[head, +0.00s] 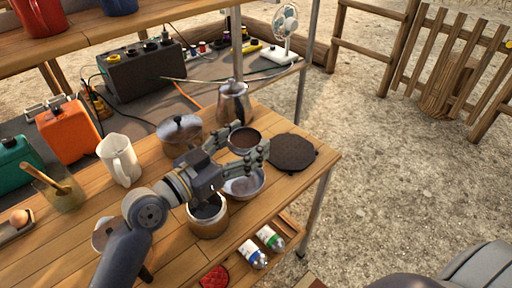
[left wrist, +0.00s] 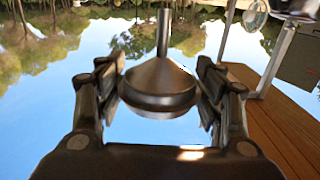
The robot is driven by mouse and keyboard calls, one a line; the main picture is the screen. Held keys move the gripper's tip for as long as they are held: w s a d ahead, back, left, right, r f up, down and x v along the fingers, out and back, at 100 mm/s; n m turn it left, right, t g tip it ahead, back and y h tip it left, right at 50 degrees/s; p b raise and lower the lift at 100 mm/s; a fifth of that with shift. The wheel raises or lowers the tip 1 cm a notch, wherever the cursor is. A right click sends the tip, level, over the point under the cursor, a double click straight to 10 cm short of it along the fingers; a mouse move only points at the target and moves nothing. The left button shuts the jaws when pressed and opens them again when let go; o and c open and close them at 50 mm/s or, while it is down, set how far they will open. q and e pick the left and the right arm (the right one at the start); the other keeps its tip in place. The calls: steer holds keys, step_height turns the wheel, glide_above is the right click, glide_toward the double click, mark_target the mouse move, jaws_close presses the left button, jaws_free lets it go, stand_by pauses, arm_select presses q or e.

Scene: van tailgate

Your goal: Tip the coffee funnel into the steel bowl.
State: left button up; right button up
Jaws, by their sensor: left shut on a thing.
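The coffee funnel (head: 243,138) has brown grounds showing in its open top in the head view. My left gripper (head: 250,156) is shut on it and holds it over the far side of the steel bowl (head: 247,186). In the left wrist view, which looks upside down, the funnel (left wrist: 160,85) sits between the two fingers, its spout towards the picture's top. So the funnel looks upright. The bowl stands on the wooden table, partly hidden by my gripper. My right gripper is not in view.
A dark round plate (head: 293,152) lies right of the funnel. A steel pot (head: 234,103), a lidded pan (head: 179,134) and a white jug (head: 120,162) stand behind and left. The table's right edge is close.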

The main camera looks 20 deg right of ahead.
arm_select(q)
steer(key=shift+w+d+f, duration=0.1)
steer(key=shift+d+f, duration=0.25)
steer(key=shift+f, duration=0.15)
steer(key=shift+n+p, duration=0.9)
steer(key=shift+n, duration=0.1)
steer(key=n+p, duration=0.2)
steer(key=f+n+p, duration=0.1)
steer(key=n+p, duration=0.1)
steer(key=f+n+p, duration=0.1)
steer(key=n+p, duration=0.1)
steer(key=shift+w+a+f+n+g+p, duration=0.2)
steer(key=shift+w+n+p, duration=0.3)
steer(key=shift+n+p, duration=1.7)
steer(key=shift+w+a+f+n+g+p, duration=0.15)
steer(key=shift+w+n+p, duration=0.3)
steer(key=shift+n+p, duration=1.8)
steer(key=shift+w+a+f+n+g+p, duration=0.2)
steer(key=shift+w+n+p, duration=0.6)
steer(key=shift+n, duration=2.45)
arm_select(e)
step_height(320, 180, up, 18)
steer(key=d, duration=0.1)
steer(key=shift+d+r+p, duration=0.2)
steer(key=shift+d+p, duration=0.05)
steer(key=shift+p, duration=0.05)
arm_select(q)
steer(key=shift+s, duration=0.3)
